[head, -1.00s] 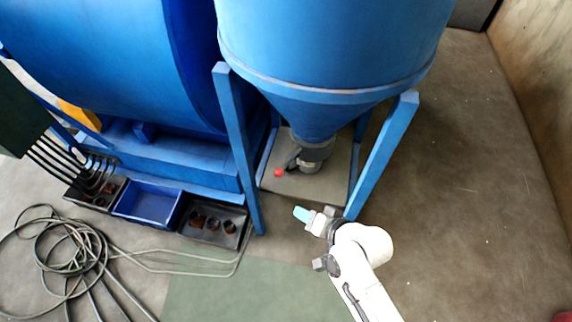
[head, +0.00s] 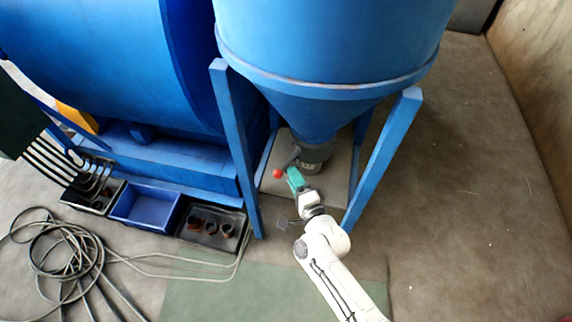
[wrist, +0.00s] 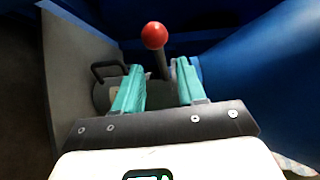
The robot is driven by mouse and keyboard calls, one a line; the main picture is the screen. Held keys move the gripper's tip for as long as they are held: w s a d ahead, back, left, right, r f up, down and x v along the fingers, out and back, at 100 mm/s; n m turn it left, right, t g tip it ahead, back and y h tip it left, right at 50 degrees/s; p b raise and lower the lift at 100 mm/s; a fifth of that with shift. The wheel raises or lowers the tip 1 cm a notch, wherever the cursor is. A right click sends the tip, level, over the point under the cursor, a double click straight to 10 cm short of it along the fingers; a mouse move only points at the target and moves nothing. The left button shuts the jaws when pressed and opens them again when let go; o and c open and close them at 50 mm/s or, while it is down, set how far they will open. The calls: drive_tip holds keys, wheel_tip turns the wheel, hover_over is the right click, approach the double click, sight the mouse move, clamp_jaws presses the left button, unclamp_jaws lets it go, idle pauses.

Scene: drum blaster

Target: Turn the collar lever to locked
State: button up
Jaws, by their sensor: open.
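The collar lever is a dark rod with a red ball knob (head: 278,173) beside the grey collar (head: 316,152) under the blue hopper cone. In the wrist view the red knob (wrist: 154,36) stands upright on its dark stem, beyond and between my two teal fingertips. My gripper (head: 294,178) is open and empty, close to the lever at its right in the head view. It also shows in the wrist view (wrist: 158,75), fingers apart on either side of the stem's line. I cannot tell whether a finger touches the lever. Part of the lever arm near the collar is hard to see.
Blue hopper legs (head: 238,150) and (head: 382,160) stand on both sides of the collar. A blue bin (head: 146,206) and a black tray with dark cups (head: 212,228) sit at left. Coiled cable (head: 65,250) lies on the floor. A dark loop handle (wrist: 107,72) shows beside my left finger.

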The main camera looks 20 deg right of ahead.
sight(286, 163)
drive_tip(key=w+b, duration=0.1)
drive_tip(key=w, duration=0.5)
drive_tip(key=shift+w+f, duration=0.1)
drive_tip(key=shift+f, duration=0.05)
drive_tip(key=shift+c, duration=0.5)
clamp_jaws()
